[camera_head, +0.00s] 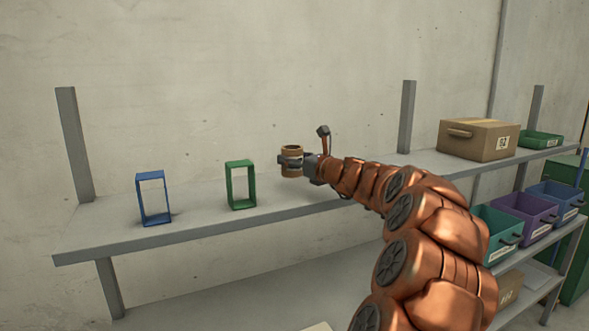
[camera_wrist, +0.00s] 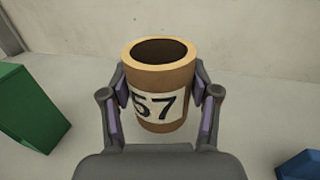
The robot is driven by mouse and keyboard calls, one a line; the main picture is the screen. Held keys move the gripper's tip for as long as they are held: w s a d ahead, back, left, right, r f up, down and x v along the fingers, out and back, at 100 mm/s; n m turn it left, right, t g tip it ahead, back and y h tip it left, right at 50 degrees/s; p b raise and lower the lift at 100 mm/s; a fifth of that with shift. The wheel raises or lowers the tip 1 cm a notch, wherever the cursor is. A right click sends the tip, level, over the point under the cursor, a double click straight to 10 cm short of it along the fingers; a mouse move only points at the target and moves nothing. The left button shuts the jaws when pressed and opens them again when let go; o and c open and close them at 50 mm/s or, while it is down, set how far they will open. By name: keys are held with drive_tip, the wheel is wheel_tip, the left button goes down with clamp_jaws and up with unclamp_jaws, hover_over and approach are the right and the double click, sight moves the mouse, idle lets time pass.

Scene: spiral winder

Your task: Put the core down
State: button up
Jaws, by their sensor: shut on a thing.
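The core (camera_head: 292,151) is a short tan cardboard tube with a dark hollow. My gripper (camera_head: 291,162) is shut on it, at the shelf to the right of the green frame. In the wrist view the core (camera_wrist: 160,68) stands upright between the two fingers of my gripper (camera_wrist: 160,92), with a white label reading 57 facing the camera. The fingers press on both its sides. I cannot tell whether its base touches the shelf (camera_head: 220,224).
A green open frame (camera_head: 231,186) and a blue open frame (camera_head: 139,200) stand on the shelf to the left. A cardboard box (camera_head: 478,142) and a green tray (camera_head: 541,141) are at the right. Teal (camera_head: 497,250), purple (camera_head: 520,229) and blue bins (camera_head: 551,214) sit below.

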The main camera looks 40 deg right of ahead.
drive_tip(key=shift+w+d+f, duration=0.25)
drive_tip(key=shift+d+f, duration=0.05)
drive_tip(key=shift+d, duration=0.1)
drive_tip(key=shift+f, duration=1.6)
drive_tip(key=o, duration=1.2)
drive_tip(key=shift+c, duration=0.2)
drive_tip(key=shift+s, duration=0.1)
drive_tip(key=s, duration=0.4)
drive_tip(key=s+b, duration=0.1)
drive_tip(key=s, duration=0.3)
drive_tip(key=s+a+b, duration=0.1)
drive_tip(key=s, duration=0.2)
drive_tip(key=shift+s, duration=0.4)
